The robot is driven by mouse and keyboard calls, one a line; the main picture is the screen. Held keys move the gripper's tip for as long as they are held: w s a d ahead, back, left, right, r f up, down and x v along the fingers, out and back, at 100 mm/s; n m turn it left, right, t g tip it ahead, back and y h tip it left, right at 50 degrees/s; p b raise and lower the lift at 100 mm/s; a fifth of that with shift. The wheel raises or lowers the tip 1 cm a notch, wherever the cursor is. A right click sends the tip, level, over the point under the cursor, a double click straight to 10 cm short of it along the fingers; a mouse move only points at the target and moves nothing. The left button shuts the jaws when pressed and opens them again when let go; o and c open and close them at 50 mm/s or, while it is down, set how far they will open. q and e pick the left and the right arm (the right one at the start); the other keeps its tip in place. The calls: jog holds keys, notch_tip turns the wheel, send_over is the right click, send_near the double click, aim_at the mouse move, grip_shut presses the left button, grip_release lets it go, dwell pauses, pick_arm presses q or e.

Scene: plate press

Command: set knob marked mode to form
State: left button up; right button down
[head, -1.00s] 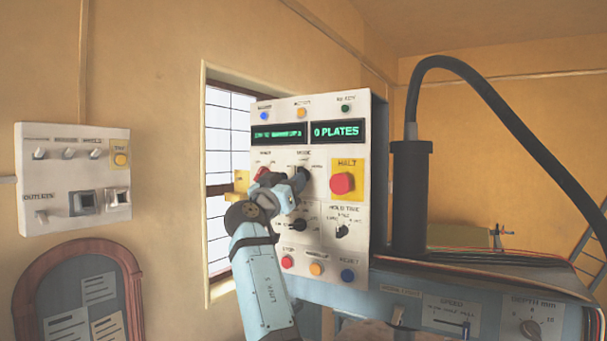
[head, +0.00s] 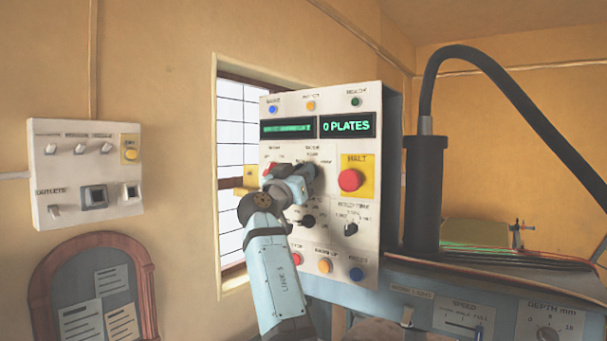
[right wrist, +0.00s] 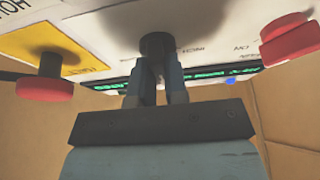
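The mode knob (head: 318,170) is a dark knob on the white control panel (head: 362,268), under the small "MODE" label. My right gripper (head: 308,176) is at this knob and partly covers it. In the right wrist view the dark knob (right wrist: 157,43) sits between the fingertips of my right gripper (right wrist: 157,72), which look closed on it. The small position words around the knob are too blurred or hidden to read fully, so I cannot tell its setting. My left gripper is not in view.
The red HALT button (head: 350,181) on its yellow plate is just right of the knob. A red control (right wrist: 290,40) is on the other side. Another dark knob (head: 307,221) and the hold time knob (head: 351,229) are below. A black post (head: 425,195) stands right of the panel.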

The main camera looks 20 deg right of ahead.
jog(key=shift+r+m+g+h+b, duration=0.1)
jog(key=shift+m+g+h+b, duration=0.2)
jog(key=shift+m+g+b, duration=1.6)
jog(key=shift+m+g+h+b, duration=0.4)
jog(key=shift+m+b, duration=0.4)
jog(key=shift+m, duration=2.3)
jog(key=shift+r+m+g+h+b, duration=0.1)
jog(key=shift+m+g+h+b, duration=0.1)
jog(key=shift+m+g+b, duration=1.7)
jog(key=shift+m+t+p, duration=0.6)
jog(key=shift+m, duration=0.2)
jog(key=c, duration=1.1)
grip_release()
jog(key=shift+f, duration=0.1)
jog(key=shift+c, duration=0.2)
jog(key=shift+w, duration=0.1)
